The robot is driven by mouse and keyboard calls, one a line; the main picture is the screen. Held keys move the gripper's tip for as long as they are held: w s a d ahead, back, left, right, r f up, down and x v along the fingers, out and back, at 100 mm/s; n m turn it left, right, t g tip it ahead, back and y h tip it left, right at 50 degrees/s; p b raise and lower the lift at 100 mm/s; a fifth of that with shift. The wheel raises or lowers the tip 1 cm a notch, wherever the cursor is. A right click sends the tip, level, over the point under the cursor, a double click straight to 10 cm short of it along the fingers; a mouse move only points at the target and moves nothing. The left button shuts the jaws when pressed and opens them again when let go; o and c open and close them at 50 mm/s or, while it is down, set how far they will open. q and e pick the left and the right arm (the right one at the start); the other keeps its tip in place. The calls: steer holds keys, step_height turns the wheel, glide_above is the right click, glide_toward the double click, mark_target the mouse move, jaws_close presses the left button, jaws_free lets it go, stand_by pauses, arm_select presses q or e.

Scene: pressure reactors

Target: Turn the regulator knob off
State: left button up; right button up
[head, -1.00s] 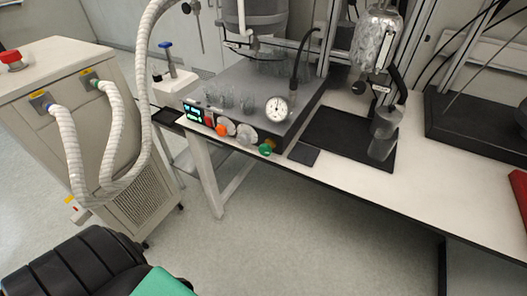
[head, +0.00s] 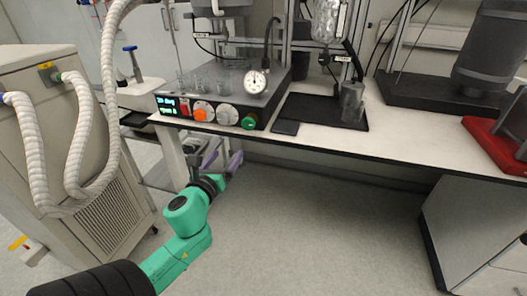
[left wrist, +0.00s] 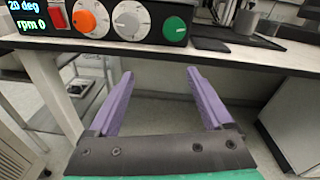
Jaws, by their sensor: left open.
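The control box's front panel has a dial with an orange centre (head: 200,113), a pale grey dial (head: 227,114) and a green knob (head: 249,121) at its right end. In the left wrist view the orange-centred dial (left wrist: 86,20), the grey dial (left wrist: 128,20) and the green knob (left wrist: 174,29) show close up along the top. Which one is the regulator knob, I cannot tell for sure. My left gripper (head: 225,157) is open and empty, below the panel and the table edge. Its two purple fingers (left wrist: 160,74) point towards the panel, apart from it. My right gripper is not in view.
The white table's front edge (head: 330,147) lies between my left gripper and the panel. A pressure gauge (head: 256,82) stands on the box. A cabinet with white hoses (head: 30,150) is at left. A red tray (head: 490,140) is at right. The floor below is free.

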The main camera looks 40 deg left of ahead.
mark_target(247, 125)
arm_select(q)
step_height(247, 125, up, 4)
steer(key=d+m+t, duration=0.2)
steer(key=shift+g, duration=0.4)
steer(key=x, duration=1.4)
steer(key=shift+w+f, duration=0.25)
steer(key=shift+f, duration=0.1)
jaws_close()
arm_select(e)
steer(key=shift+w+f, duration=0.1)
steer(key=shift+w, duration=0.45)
arm_select(q)
steer(key=shift+n+p, duration=0.35)
steer(key=shift+n, duration=0.05)
